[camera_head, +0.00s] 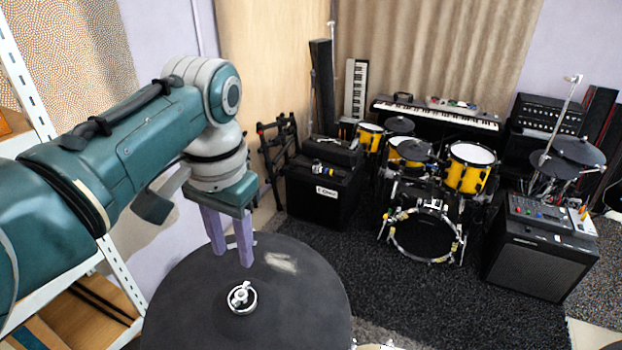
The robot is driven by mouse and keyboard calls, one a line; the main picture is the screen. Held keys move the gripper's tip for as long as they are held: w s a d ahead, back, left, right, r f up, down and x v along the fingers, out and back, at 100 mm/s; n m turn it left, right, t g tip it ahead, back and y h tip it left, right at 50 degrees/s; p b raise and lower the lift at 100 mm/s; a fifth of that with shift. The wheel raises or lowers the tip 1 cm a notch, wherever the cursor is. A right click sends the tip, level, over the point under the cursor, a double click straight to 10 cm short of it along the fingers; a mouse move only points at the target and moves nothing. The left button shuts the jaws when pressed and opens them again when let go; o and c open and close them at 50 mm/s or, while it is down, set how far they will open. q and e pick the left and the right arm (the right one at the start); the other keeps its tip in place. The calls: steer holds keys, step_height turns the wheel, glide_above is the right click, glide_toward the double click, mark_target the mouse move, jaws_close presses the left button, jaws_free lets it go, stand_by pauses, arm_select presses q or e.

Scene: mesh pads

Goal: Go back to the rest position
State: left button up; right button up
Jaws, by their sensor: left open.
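My left arm comes in from the left side of the head view. Its gripper (232,257) points down with its two purple fingers apart and nothing between them. The fingertips appear over the far part of a large round dark pad (300,305); I cannot tell whether they touch it. A silver wing nut on a round washer (241,298) sits at the pad's middle, nearer than the fingers and apart from them. My right gripper is out of view.
A white-framed shelf (118,272) stands at the left, partly behind my arm. Beyond the pad are black amplifiers (540,258), a yellow drum kit (468,168) and a keyboard (435,112). Dark carpet (350,262) is open between pad and drums. A pale object at the bottom edge is cut off.

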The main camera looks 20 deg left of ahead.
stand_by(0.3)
arm_select(q)
steer(key=s+d+r+t+p, duration=0.1)
steer(key=s+r, duration=0.2)
steer(key=s, duration=0.3)
steer(key=s+d+r+m+t+p, duration=0.1)
steer(key=s+d+r+p, duration=0.1)
steer(key=s, duration=0.5)
steer(key=s+d+r+t+p, duration=0.1)
steer(key=s+d+r, duration=0.1)
steer(key=s, duration=0.5)
steer(key=shift+r+m+h+p, duration=0.3)
steer(key=shift+r+m+h, duration=0.1)
steer(key=shift+r, duration=0.4)
steer(key=shift+s+f, duration=0.1)
